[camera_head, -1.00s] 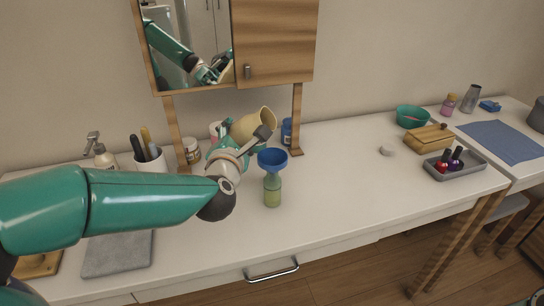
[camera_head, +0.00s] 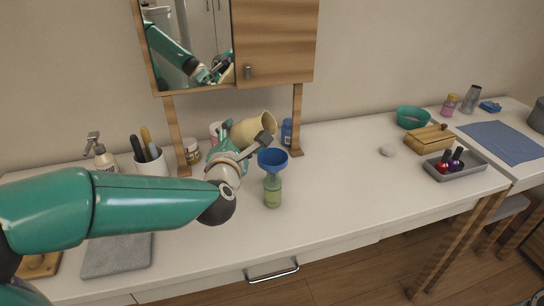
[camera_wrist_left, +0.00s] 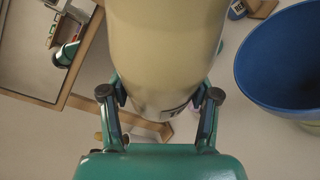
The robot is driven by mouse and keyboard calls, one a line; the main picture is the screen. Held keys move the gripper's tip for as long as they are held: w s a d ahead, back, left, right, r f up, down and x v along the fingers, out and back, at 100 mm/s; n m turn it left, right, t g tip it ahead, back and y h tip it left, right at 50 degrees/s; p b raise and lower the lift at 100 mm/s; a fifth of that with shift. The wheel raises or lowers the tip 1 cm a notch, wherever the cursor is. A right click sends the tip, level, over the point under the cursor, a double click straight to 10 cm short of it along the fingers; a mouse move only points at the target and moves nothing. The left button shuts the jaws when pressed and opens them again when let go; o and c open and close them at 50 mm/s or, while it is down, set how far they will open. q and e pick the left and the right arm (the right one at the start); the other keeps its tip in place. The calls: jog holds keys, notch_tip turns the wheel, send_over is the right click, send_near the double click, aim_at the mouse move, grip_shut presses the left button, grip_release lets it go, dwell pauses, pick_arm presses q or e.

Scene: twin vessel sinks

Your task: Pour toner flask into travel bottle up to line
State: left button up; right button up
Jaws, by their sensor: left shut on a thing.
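The cream toner flask (camera_head: 252,130) is tilted, its open mouth facing right, above and just behind the blue funnel (camera_head: 272,158). My left gripper (camera_head: 243,150) is shut on the flask; in the left wrist view the flask (camera_wrist_left: 165,50) sits between the two fingers. The funnel stands in the neck of the clear travel bottle (camera_head: 272,190), which is upright on the counter and holds green liquid. The funnel also shows at the right of the left wrist view (camera_wrist_left: 285,60). I cannot make out any stream from the flask. My right gripper is not in view.
A cup of brushes (camera_head: 151,162), a pump bottle (camera_head: 104,157) and a grey cloth (camera_head: 117,255) lie to the left. A blue bottle (camera_head: 287,132) stands behind the funnel. A wooden box (camera_head: 428,140) and nail polish tray (camera_head: 462,171) are at right.

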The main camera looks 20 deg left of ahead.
pick_arm(q)
jog(key=shift+a+m+t+y+p, duration=0.3)
jog(key=shift+m+t, duration=0.1)
jog(key=shift+m, duration=0.2)
dwell(1.7)
jog(key=shift+r+m+t+p, duration=0.3)
jog(key=shift+r+m+p, duration=0.55)
jog(key=shift+p, duration=0.25)
dwell(1.9)
dwell(0.6)
